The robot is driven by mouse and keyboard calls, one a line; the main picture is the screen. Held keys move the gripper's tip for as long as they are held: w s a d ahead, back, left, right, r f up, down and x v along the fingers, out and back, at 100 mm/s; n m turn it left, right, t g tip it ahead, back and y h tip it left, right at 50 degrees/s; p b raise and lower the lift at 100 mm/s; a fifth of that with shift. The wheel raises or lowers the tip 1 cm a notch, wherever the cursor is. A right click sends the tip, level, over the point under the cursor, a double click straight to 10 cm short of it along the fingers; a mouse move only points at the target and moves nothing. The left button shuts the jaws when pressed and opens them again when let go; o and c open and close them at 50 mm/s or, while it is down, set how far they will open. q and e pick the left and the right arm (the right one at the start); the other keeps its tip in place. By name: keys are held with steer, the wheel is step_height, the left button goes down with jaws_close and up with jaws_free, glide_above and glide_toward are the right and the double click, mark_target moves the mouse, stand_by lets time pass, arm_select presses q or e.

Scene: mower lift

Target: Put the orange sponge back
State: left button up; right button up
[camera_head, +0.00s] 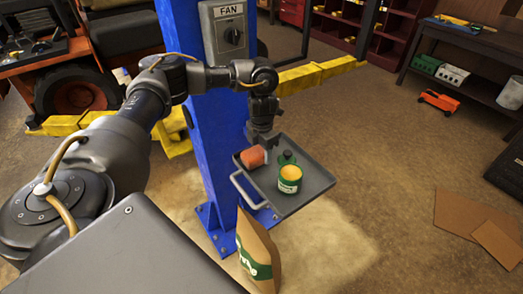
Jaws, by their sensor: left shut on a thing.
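The orange sponge (252,157) is at the back left of a grey tray (310,190) on the blue post. My left gripper (262,145) reaches down from above to the tray's back edge and is shut on the sponge. Its fingertips are small and dark here, and I cannot tell whether the sponge touches the tray floor. My right gripper is not in view.
A green-and-yellow can (289,178) and a dark green bottle (286,158) stand close right of the sponge. The blue post (205,150) carries a FAN switch box (229,35). A paper bag (257,254) stands below the tray. Cardboard (475,225) lies on the floor at right.

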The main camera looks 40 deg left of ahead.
arm_select(q)
steer(key=shift+f, duration=0.1)
steer(key=shift+f, duration=0.15)
steer(key=o, duration=0.7)
steer(key=shift+c, duration=0.2)
steer(key=shift+r, duration=0.4)
step_height(320, 180, up, 12)
steer(key=shift+f, duration=0.15)
